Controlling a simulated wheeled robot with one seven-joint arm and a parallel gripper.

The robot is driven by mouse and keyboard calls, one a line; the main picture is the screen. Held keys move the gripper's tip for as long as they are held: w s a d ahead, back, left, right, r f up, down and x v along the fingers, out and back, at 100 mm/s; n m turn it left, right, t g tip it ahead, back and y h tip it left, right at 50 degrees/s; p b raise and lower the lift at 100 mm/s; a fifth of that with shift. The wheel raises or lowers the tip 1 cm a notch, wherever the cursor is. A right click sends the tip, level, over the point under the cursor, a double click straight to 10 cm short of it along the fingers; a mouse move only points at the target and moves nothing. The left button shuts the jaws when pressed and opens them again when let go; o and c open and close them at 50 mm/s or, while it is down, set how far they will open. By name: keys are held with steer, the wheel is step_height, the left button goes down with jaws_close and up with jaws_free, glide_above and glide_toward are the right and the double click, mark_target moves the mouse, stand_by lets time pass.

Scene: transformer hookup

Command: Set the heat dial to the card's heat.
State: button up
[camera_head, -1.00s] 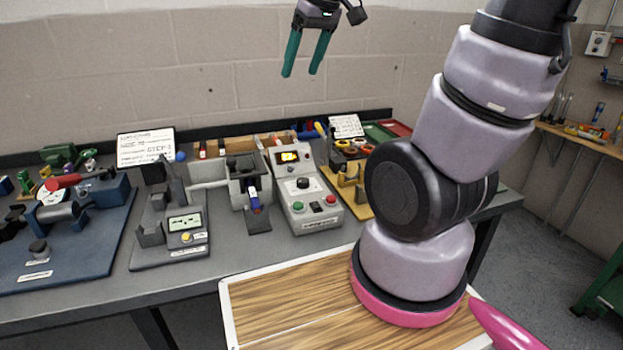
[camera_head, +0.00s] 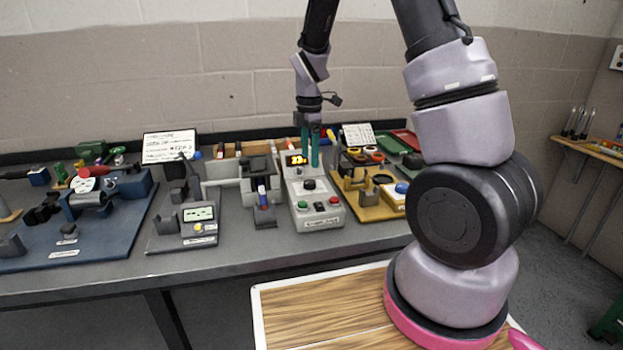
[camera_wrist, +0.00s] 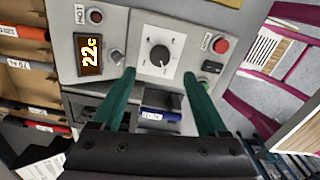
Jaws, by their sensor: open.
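The heat dial is a dark round knob on a white scale plate; it shows in the wrist view (camera_wrist: 159,55) and in the head view (camera_head: 309,184) on the grey control box (camera_head: 318,211). The box's orange display (camera_wrist: 92,45) reads about 22C in the wrist view. My gripper (camera_head: 310,160) points down over the back of the box. In the wrist view its two green fingers (camera_wrist: 163,80) are open and apart, with the dial beyond and between them, untouched. The white card (camera_head: 171,146) stands at the back; its writing is too small to read.
The box also carries a red button (camera_wrist: 221,45), a small knob (camera_wrist: 117,57) near the display, and a green button (camera_head: 302,204). A grey fixture (camera_head: 258,185) stands close left, and a yellow tool stand (camera_head: 380,208) close right.

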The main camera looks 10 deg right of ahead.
mark_target(310, 182)
step_height(310, 182, down, 8)
steer(key=shift+r, duration=0.1)
jaws_close()
